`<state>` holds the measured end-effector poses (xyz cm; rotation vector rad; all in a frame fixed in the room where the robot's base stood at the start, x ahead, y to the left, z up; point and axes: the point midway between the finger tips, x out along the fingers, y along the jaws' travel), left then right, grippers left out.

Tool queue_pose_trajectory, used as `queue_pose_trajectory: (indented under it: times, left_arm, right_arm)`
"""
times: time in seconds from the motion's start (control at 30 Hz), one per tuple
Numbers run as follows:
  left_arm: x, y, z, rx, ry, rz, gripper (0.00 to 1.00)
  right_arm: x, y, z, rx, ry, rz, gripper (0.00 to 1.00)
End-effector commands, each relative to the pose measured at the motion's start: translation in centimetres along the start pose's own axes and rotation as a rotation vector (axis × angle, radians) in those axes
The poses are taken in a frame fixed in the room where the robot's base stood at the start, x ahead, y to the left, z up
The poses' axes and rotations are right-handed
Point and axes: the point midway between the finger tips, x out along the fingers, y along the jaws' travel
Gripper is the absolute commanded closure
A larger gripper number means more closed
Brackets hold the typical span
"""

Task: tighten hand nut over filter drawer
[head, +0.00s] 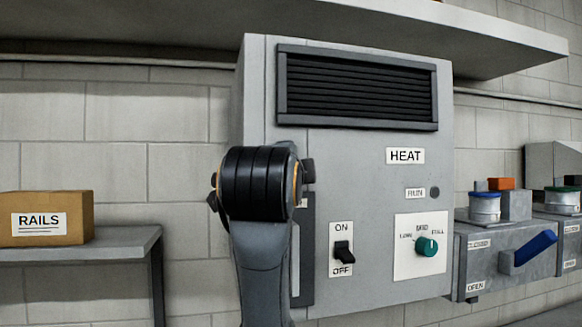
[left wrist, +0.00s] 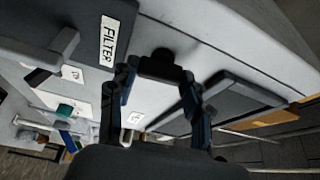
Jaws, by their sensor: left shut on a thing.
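The grey heater cabinet (head: 375,180) stands against the wall, with a black louvred grille at its top. The dark filter drawer front (head: 304,265) shows at its lower left, partly behind my left arm. In the left wrist view the drawer front (left wrist: 75,25) carries a FILTER label. The black hand nut (left wrist: 162,66) sits on the cabinet beside the drawer in that view, between the fingers of my left gripper (left wrist: 160,80), which is shut on it. In the head view my left wrist hides the nut. My right gripper is not in view.
The cabinet has an ON/OFF switch (head: 343,252) and a green dial (head: 426,247). A RAILS box (head: 75,210) sits on a side table at left. A grey unit with a blue lever (head: 535,247) is at right. A shelf (head: 440,30) overhangs above.

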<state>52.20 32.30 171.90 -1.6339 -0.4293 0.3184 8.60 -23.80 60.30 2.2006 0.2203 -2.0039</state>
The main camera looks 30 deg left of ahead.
Motion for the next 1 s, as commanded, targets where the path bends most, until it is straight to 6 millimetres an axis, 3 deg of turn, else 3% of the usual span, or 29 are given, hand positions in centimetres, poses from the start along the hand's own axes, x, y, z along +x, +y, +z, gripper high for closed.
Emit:
queue_pose_trajectory:
  times: [0.33, 0.83, 0.87, 0.93, 1.0]
  left_arm:
    - [0.0, -0.41, 0.19, 0.109, -0.005, 0.038, 0.83]
    - [-0.01, -0.46, 0.14, 0.124, -0.003, 0.042, 0.83]
    - [-0.01, -0.46, 0.14, 0.124, -0.003, 0.042, 0.47]
    - [-0.01, -0.43, 0.14, 0.123, -0.003, 0.043, 0.33]
    - [-0.01, -0.38, 0.11, 0.123, -0.003, 0.044, 0.28]
  right_arm:
    - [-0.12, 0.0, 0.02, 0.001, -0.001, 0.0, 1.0]
    - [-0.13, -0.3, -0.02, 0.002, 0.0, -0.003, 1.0]
    - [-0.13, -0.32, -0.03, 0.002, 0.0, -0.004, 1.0]
    - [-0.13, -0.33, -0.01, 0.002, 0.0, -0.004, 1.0]
    - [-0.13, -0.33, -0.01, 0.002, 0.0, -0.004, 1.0]
